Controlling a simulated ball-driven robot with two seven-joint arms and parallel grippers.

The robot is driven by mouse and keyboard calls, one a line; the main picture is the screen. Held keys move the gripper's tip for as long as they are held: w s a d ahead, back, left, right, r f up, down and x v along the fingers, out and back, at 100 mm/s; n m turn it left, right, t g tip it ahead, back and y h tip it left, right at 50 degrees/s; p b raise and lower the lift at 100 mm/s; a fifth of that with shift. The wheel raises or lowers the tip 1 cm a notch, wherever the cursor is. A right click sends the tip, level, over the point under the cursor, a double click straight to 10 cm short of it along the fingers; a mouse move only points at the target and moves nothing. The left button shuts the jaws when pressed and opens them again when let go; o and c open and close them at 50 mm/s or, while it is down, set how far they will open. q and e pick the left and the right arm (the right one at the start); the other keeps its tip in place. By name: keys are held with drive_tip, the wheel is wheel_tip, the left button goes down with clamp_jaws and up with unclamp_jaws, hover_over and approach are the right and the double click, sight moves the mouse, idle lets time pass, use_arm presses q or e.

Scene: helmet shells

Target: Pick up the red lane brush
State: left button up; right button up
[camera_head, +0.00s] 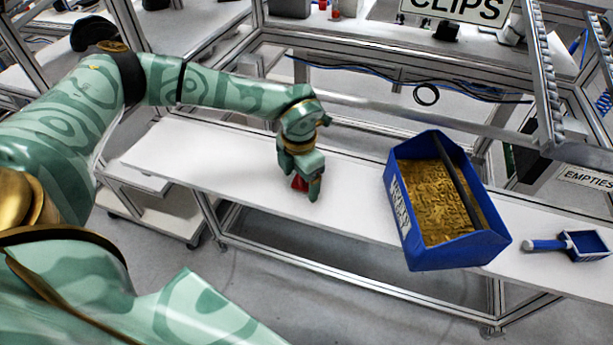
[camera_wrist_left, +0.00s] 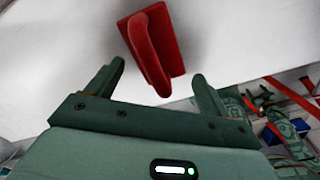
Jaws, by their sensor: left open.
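The red lane brush (camera_wrist_left: 153,50) lies on the white bench top (camera_head: 238,186). In the wrist view it has a flat red block with a raised handle along it. In the head view only a small red part (camera_head: 299,183) shows, between and behind the fingers of my left gripper (camera_head: 304,192). My left gripper also shows in the wrist view (camera_wrist_left: 157,85); its two fingers are apart, with the near end of the brush handle reaching toward the gap between them. Nothing is held in it. My right gripper is not in view.
A blue bin (camera_head: 407,222) of brass-coloured pieces, with a dark bar across it, stands on the bench to the right. A blue scoop (camera_head: 545,244) lies beyond it. The bench left of my gripper is clear. A metal rail (camera_head: 400,117) runs behind.

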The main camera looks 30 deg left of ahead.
use_arm(q)
drive_tip(key=shift+f, duration=0.3)
drive_tip(key=c, duration=1.3)
drive_tip(key=shift+r, duration=0.1)
